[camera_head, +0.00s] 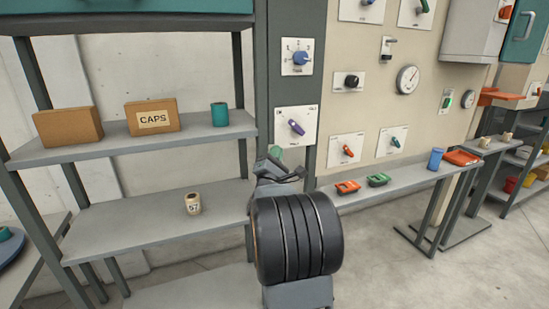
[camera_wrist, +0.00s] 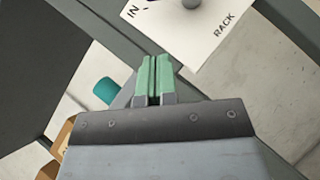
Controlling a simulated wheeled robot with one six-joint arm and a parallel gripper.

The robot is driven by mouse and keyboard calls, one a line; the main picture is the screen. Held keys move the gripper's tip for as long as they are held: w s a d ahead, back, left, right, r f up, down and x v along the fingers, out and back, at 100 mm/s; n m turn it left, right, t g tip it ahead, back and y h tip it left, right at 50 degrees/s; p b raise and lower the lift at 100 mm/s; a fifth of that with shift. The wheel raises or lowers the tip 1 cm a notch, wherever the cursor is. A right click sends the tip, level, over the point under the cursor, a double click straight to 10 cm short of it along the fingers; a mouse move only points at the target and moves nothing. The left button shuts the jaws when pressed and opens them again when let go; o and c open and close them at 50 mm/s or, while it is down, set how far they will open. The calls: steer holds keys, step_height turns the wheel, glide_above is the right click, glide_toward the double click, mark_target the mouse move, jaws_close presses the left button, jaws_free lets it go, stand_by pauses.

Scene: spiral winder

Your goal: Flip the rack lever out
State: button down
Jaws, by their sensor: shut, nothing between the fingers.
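The rack lever (camera_head: 297,127) is a purple handle on a white plate on the dark grey post in the head view, slanting from upper left to lower right. In the wrist view the white plate (camera_wrist: 205,32) shows the words "IN" and "RACK", and a grey round part (camera_wrist: 191,3) of the lever is cut off by the top edge. My gripper (camera_wrist: 153,78) has green fingertips pressed together, with nothing between them. In the head view my gripper (camera_head: 277,153) is just below and left of the plate, apart from the lever in the picture.
Shelves on the left hold brown boxes (camera_head: 152,116), a teal cylinder (camera_head: 219,114) and a cream roll (camera_head: 193,203). Other dials and levers, including a blue knob (camera_head: 301,58), surround the plate. A narrow shelf (camera_head: 405,178) with red and green items runs right.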

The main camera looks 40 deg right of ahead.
mark_target(297, 128)
steer(key=shift+w+d+r+p, duration=0.25)
steer(key=shift+d+r+p, duration=0.5)
steer(key=shift+d+r, duration=0.6)
steer(key=shift+w+d+r+p, duration=0.2)
steer(key=shift+d+r+p, duration=0.5)
steer(key=shift+d+r, duration=0.65)
steer(key=shift+d+f, duration=0.15)
steer(key=shift+d, duration=0.05)
